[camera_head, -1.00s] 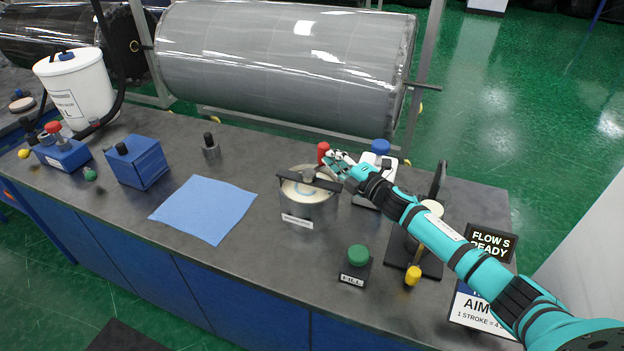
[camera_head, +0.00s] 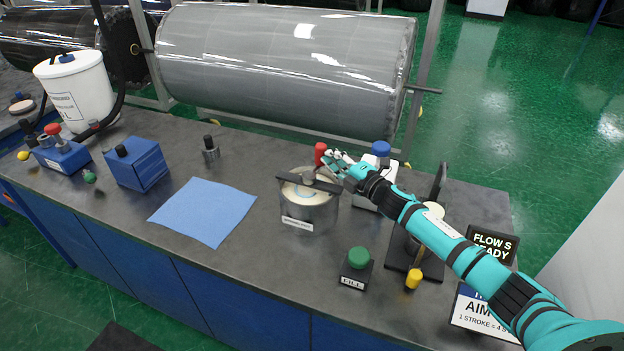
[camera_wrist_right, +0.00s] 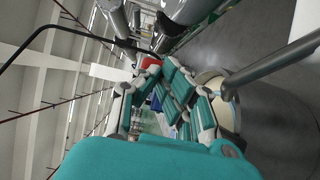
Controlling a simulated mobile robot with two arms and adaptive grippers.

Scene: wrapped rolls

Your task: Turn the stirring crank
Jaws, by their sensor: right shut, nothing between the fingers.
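The round metal pot (camera_head: 310,212) with a pale content stands on the dark bench, a dark bar (camera_head: 292,179) across its top. The crank's red upright handle (camera_head: 320,153) shows at the pot's far side; its lower part is hidden. My right gripper (camera_head: 332,160) is shut with nothing between its fingers, just right of the red handle; whether they touch I cannot tell. In the right wrist view, a red piece (camera_wrist_right: 149,62) shows beside the fingertips, and part of the pot (camera_wrist_right: 225,108) is at the right. My left gripper is not in view.
A white device with a blue cap (camera_head: 380,148) stands right behind my right wrist. A green button (camera_head: 358,258) and a stand with a yellow knob (camera_head: 413,278) are in front of my forearm. A blue cloth (camera_head: 203,211) lies flat to the left.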

